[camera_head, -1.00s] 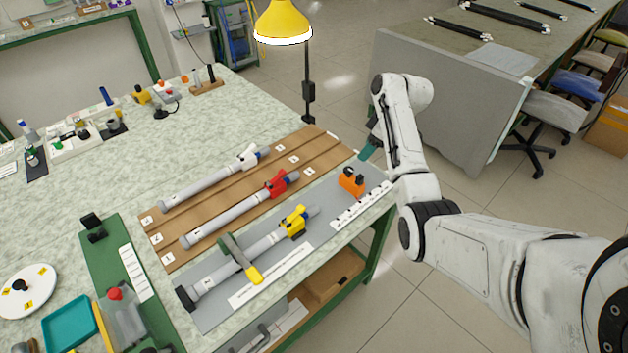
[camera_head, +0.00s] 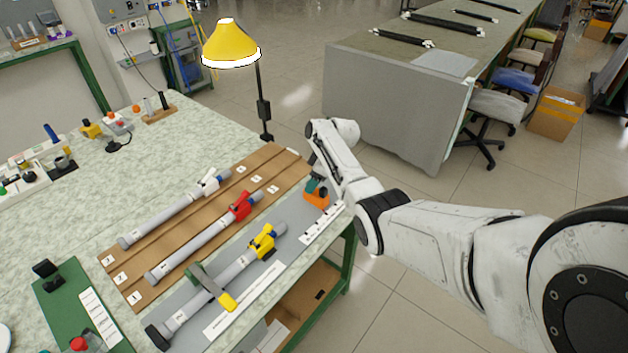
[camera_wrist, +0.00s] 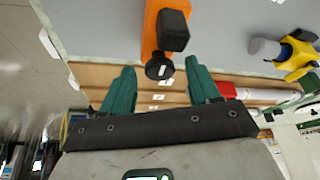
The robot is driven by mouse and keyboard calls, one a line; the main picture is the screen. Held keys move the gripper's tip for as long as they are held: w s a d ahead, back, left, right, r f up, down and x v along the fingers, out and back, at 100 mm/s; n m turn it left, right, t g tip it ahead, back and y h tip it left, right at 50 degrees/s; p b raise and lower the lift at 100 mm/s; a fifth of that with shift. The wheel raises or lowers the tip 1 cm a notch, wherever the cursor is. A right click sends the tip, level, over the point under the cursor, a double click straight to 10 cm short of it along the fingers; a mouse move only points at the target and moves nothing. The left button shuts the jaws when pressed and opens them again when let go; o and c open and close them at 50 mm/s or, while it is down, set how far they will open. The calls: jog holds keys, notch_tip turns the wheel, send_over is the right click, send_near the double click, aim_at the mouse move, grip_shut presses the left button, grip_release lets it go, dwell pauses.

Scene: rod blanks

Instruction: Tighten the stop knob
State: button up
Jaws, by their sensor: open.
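The stop is an orange block (camera_head: 316,199) at the right end of the grey strip, partly covered by my arm in the head view. In the wrist view the orange block (camera_wrist: 151,28) carries a dark block and a round black knob (camera_wrist: 159,66). My gripper (camera_wrist: 160,82) is open, its two teal fingers on either side of the knob's end, with a gap showing at each side. In the head view my gripper (camera_head: 313,186) is just above the block and mostly hidden by the arm.
A rod with a yellow clamp (camera_head: 263,243) lies on the grey strip (camera_head: 290,225) under a green-and-yellow lever (camera_head: 212,287). Rods with red (camera_head: 241,207) and white (camera_head: 208,182) clamps lie on the brown board (camera_head: 290,165). A yellow lamp (camera_head: 231,45) stands behind my arm.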

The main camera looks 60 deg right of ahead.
jog(key=shift+c, duration=0.2)
jog(key=c, duration=1)
jog(key=shift+a+m, duration=0.1)
jog(key=shift+m, duration=0.2)
jog(key=m+h+p, duration=0.1)
jog(key=m+p, duration=0.1)
jog(key=m, duration=0.1)
jog(key=shift+a+m+h, duration=0.15)
jog(key=shift+m+h, duration=0.15)
jog(key=m, duration=0.2)
jog(key=m+h, duration=0.1)
jog(key=m, duration=0.1)
jog(key=shift+w+a+m+g+h, duration=0.1)
jog(key=shift+a+m+g+h, duration=0.05)
jog(key=shift+m+g+h, duration=0.2)
jog(key=m+b, duration=0.1)
jog(key=m, duration=0.1)
jog(key=m+g+h+b, duration=0.1)
jog(key=m, duration=0.2)
jog(key=shift+w+a+f+g, duration=0.1)
jog(key=shift+w+f+g, duration=0.05)
jog(key=shift+f+g, duration=0.1)
jog(key=shift+w+r+m+g+h+b, duration=0.1)
jog(key=shift+m+g+h+b, duration=0.2)
jog(key=shift+m+b, duration=0.55)
jog(key=shift+r+m+g+h+b, duration=0.15)
jog(key=shift+m+g+b, duration=0.3)
jog(key=shift+m, duration=0.65)
